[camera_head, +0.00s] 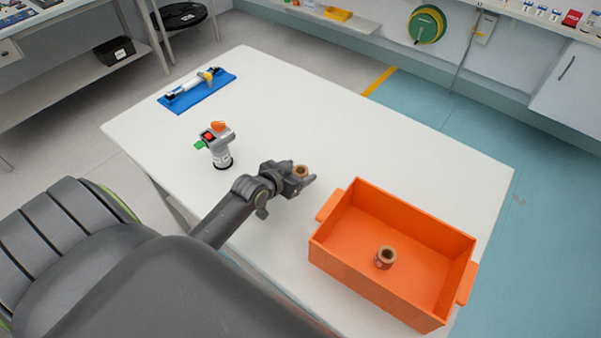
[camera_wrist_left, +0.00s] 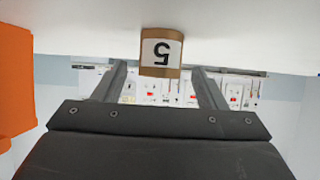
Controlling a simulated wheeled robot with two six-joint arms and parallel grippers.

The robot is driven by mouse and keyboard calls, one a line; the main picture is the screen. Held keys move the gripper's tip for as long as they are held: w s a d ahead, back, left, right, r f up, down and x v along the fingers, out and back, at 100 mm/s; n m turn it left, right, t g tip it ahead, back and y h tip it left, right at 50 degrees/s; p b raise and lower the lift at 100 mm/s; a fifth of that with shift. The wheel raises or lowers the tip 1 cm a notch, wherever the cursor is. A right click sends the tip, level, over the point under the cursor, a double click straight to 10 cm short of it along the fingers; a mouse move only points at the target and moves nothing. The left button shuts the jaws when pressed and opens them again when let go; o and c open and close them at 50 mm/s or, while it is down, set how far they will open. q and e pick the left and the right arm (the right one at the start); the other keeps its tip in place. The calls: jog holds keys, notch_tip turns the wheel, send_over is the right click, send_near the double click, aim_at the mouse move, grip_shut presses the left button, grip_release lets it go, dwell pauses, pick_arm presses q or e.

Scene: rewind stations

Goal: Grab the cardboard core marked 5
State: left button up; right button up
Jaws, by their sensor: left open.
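The cardboard core marked 5 (camera_wrist_left: 160,50) stands on the white table, seen upside down in the left wrist view with its white label facing the camera. In the head view the core (camera_head: 300,170) shows as a brown ring at the left gripper's tips. My left gripper (camera_head: 304,182) is open, and in the left wrist view its two fingers (camera_wrist_left: 160,84) lie on either side of the core with gaps. I cannot tell how deep the core sits between them. My right gripper is not in view.
An orange crate (camera_head: 337,262) holding another cardboard core (camera_head: 385,257) stands right of the gripper. A grey device with orange and red parts (camera_head: 217,148) stands to the left. A blue board with a tool (camera_head: 197,92) lies at the far left. The table (camera_head: 400,140) is clear behind.

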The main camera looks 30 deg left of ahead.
aim_at(304, 170)
pick_arm(q)
jog(key=shift+x, duration=1.75)
jog(key=shift+s, duration=0.1)
jog(key=c, duration=1.1)
